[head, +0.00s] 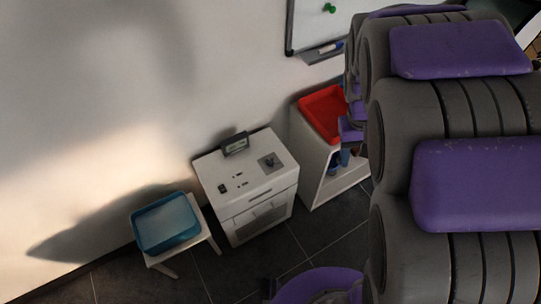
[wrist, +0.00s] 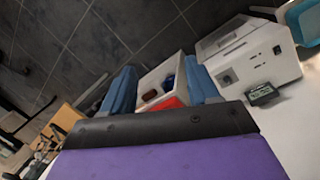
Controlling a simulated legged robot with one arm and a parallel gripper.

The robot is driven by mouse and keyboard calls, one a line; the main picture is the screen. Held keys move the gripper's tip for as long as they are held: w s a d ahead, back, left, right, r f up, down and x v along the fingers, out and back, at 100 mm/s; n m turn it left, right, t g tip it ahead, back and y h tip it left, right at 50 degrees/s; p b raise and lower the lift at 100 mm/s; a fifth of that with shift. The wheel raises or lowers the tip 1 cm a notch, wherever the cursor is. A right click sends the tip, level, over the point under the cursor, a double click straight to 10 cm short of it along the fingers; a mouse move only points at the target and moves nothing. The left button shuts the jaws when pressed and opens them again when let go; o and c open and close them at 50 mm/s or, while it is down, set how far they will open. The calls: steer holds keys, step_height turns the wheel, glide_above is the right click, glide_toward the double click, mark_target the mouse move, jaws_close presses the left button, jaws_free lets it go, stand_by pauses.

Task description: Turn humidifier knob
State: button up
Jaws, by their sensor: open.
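A white cabinet (head: 250,184) stands against the wall in the head view. A grey square plate with a small dark knob (head: 271,160) sits on its top, at the right; no label marks it as the humidifier's. The cabinet also shows at upper right in the wrist view (wrist: 262,62), with the plate and knob (wrist: 227,76) on its near side. My gripper (wrist: 162,67) is open, its two blue fingers apart and nothing held between them. It points toward a white shelf unit beyond, with the knob off to the right. My arm covers much of the head view's right side.
A digital display (head: 235,144) and small sockets are on the cabinet top. A blue tray (head: 167,223) rests on a white stool at left. A red tray (head: 322,112) tops the white shelf unit (head: 318,166). A whiteboard hangs above. Tiled floor in front is open.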

steer(key=w+f+n+h, duration=0.15)
steer(key=w+f, duration=0.25)
steer(key=w, duration=0.8)
steer(key=n+t+y+p, duration=0.1)
steer(key=n+y+p, duration=0.15)
steer(key=n, duration=0.45)
glide_above(270, 161)
step_height(270, 161, down, 26)
steer(key=shift+y, duration=0.3)
step_height(270, 161, down, 17)
steer(key=b, duration=0.4)
steer(key=shift+b, duration=0.3)
steer(key=shift+c, duration=0.4)
steer(key=c, duration=1)
steer(key=shift+o, duration=0.2)
